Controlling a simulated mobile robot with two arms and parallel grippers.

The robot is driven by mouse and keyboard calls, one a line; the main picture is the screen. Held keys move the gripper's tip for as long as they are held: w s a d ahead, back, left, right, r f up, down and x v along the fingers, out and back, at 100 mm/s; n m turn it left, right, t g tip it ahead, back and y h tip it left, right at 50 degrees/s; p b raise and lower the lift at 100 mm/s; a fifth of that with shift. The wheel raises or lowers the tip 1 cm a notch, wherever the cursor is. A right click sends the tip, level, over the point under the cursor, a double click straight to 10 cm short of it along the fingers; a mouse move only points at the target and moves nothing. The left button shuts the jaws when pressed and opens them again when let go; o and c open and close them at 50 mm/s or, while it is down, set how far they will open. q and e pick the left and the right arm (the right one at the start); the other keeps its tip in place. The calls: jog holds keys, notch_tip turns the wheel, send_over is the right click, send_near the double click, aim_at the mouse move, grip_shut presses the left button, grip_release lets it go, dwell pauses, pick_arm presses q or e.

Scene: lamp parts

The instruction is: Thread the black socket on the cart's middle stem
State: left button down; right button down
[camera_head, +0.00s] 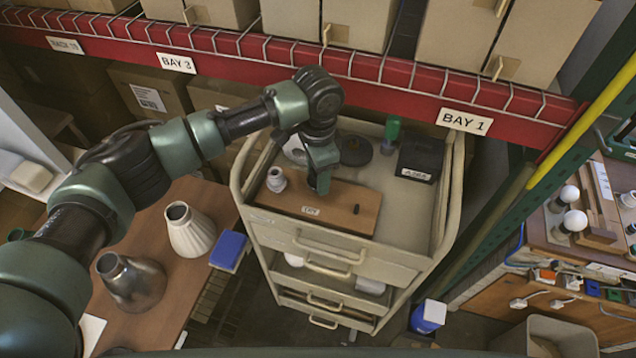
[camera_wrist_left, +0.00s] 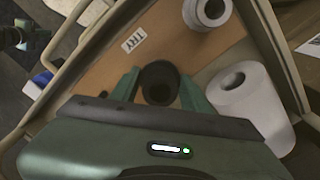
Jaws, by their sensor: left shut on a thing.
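My left gripper (camera_head: 319,186) is over the wooden board (camera_head: 280,200) on top of the cart (camera_head: 400,262). In the left wrist view its fingers (camera_wrist_left: 158,92) are shut on the black socket (camera_wrist_left: 160,77), which shows as a dark, open-ended ring over the board. I cannot tell whether the socket touches a stem. The middle stem is hidden under the gripper and socket. A thin black stem (camera_head: 356,209) stands at the board's right. A white ribbed socket (camera_head: 277,178) is at its left end, also in the wrist view (camera_wrist_left: 209,12). My right gripper is not in view.
A white roll-like thing (camera_wrist_left: 248,98) lies close beside the gripper in the wrist view. A dark disc (camera_head: 355,151), a black box (camera_head: 419,160) and a green-capped item (camera_head: 391,132) are at the cart's back. Raised rails edge the cart; the red shelf beam (camera_head: 400,82) is behind.

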pick_arm(q)
jog(key=shift+s+f+m, duration=0.25)
jog(key=shift+f+m, duration=0.1)
jog(key=shift+m, duration=0.25)
